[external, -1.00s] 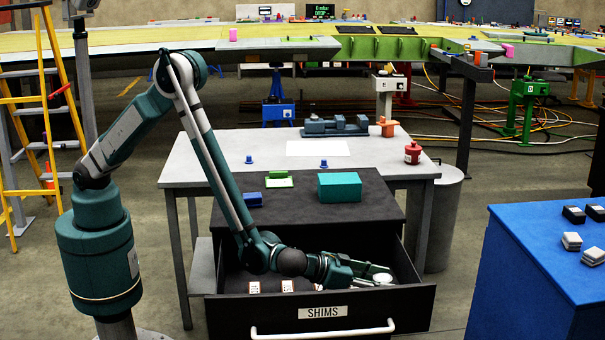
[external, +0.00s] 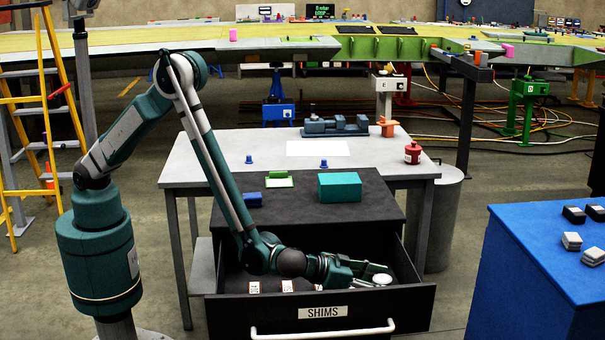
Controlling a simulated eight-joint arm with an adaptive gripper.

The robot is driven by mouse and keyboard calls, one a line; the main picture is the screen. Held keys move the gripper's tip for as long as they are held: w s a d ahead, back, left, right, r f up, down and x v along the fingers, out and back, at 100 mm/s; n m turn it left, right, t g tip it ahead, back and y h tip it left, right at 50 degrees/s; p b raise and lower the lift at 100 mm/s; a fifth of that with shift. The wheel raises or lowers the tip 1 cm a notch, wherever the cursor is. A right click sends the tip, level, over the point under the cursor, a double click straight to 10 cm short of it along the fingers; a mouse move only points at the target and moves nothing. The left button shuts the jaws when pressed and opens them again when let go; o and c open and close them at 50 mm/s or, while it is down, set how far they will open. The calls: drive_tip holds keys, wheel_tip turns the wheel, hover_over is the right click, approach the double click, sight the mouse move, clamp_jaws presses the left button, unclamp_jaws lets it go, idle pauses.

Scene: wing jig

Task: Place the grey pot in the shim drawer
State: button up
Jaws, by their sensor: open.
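The shim drawer (external: 390,310), labelled SHIMS, is pulled out from a black cabinet. My gripper (external: 382,273) is down inside the drawer at its right side, with its fingers open. A small pot with a pale round top (external: 382,280) is in the drawer, right at the fingertips. I cannot tell whether a finger touches it. Its lower part is hidden by the drawer's front panel. Several small labelled cards or packs (external: 288,285) lie in the drawer to the left of my gripper.
A teal box (external: 339,187), a green item (external: 279,180) and a blue item (external: 249,199) sit on the cabinet top. A grey table with a red pot (external: 412,153) stands behind. A blue bench (external: 530,250) is at the right.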

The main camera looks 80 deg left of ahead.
drive_tip(key=p+v, duration=0.2)
drive_tip(key=v, duration=1)
drive_tip(key=shift+r, duration=0.1)
idle(0.5)
